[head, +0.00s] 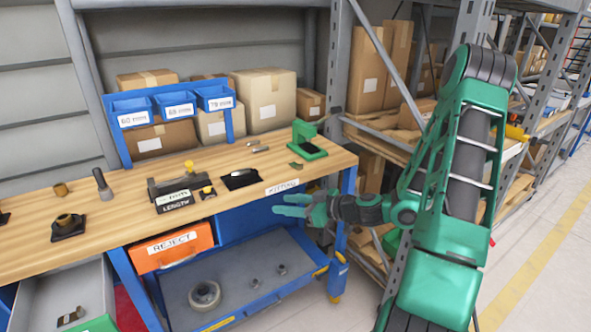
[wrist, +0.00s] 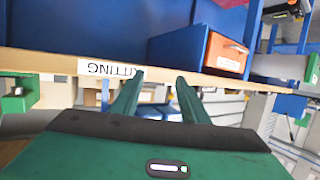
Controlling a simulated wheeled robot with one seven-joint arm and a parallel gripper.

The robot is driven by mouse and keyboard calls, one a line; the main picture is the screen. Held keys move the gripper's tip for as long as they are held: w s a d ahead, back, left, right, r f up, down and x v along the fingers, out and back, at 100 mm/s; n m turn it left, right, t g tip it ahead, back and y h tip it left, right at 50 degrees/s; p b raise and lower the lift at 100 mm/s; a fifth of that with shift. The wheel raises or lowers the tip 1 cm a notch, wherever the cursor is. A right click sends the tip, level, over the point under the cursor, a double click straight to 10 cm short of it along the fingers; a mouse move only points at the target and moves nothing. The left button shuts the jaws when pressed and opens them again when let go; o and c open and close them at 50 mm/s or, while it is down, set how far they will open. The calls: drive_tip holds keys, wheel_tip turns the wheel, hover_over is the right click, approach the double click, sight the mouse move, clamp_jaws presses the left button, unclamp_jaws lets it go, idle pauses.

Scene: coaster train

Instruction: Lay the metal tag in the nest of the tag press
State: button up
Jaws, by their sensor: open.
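The green tag press (head: 309,150) stands at the right end of the wooden workbench. A small flat grey-green piece (head: 296,166) lies on the bench just left of and in front of its base; it may be the metal tag, but it is too small to be sure. Whether the press nest holds anything is too small to tell. My gripper (head: 283,205) is open and empty in front of the bench's front edge, below the KITTING label (head: 281,187). In the wrist view, both fingers (wrist: 160,78) stand apart with nothing between them.
The workbench (head: 130,217) also holds a length gauge (head: 175,195), a dark opening (head: 240,179) and small metal pieces (head: 260,149). Blue bins (head: 173,107) stand behind. An orange REJECT bin (head: 173,247) hangs below the front edge. Shelving with boxes stands right.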

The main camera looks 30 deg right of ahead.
drive_tip(key=w+d+r+m+t+h, duration=0.2)
drive_tip(key=d+t, duration=0.1)
drive_tip(key=d, duration=0.3)
drive_tip(key=m+t+h, duration=0.2)
drive_tip(key=m+h, duration=0.2)
drive_tip(key=h, duration=0.1)
approach(301, 166)
drive_tip(key=w, duration=0.3)
drive_tip(key=shift+w+d, duration=0.2)
drive_tip(key=shift+w, duration=0.2)
drive_tip(key=shift+w+a+f, duration=0.1)
drive_tip(key=shift+w+a, duration=0.05)
drive_tip(key=shift+w, duration=1.15)
drive_tip(key=shift+w+a+f, duration=0.1)
drive_tip(key=shift+w+a, duration=0.05)
drive_tip(key=shift+w, duration=1.15)
drive_tip(key=shift+c, duration=0.6)
clamp_jaws()
